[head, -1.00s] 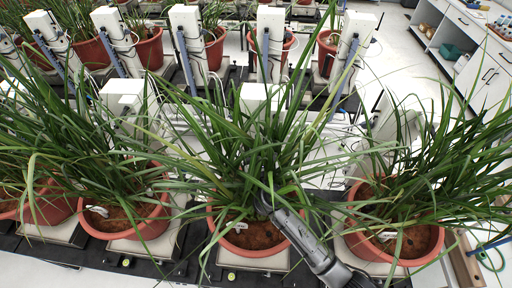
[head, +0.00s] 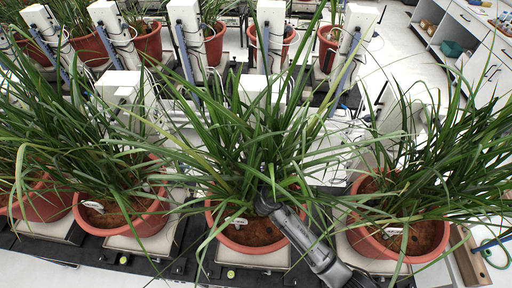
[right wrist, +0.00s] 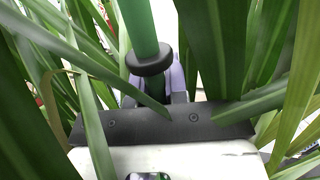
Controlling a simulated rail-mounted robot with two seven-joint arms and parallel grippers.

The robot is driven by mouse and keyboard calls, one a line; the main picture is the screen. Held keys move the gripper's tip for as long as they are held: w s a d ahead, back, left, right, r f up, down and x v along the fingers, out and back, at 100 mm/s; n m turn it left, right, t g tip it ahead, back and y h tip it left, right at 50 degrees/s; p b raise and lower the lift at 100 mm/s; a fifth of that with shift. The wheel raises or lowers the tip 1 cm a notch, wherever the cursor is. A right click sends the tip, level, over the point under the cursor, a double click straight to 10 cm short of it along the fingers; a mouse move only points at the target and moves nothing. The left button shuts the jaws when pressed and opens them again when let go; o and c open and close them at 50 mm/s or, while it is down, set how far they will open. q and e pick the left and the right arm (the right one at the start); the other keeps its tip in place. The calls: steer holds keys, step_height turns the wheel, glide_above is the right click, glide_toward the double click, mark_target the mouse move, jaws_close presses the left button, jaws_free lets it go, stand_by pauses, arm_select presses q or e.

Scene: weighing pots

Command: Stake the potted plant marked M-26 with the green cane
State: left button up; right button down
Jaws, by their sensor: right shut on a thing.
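The middle potted plant stands in a terracotta pot (head: 258,262) with long green leaves and a small white tag (head: 236,218) on its soil; I cannot read the tag. My right gripper (head: 266,200) reaches in from the lower right, over the soil and among the leaf bases. In the right wrist view my right gripper (right wrist: 163,80) is shut on the green cane (right wrist: 139,25), which has a dark ring (right wrist: 150,60) around it. The cane's lower end is hidden there, and leaves hide the cane in the head view. My left gripper is not in view.
Potted plants stand close on both sides, in a left pot (head: 150,222) and a right pot (head: 425,240), their leaves crossing into the middle one. White posts (head: 188,40) stand in a row behind. Leaves crowd the gripper in the right wrist view.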

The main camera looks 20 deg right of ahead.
steer(key=shift+f, duration=0.45)
steer(key=c, duration=1.1)
jaws_free()
steer(key=shift+o, duration=0.2)
steer(key=shift+s, duration=0.1)
steer(key=b+v, duration=0.1)
steer(key=v, duration=1.2)
steer(key=shift+s, duration=0.3)
steer(key=shift+a, duration=0.1)
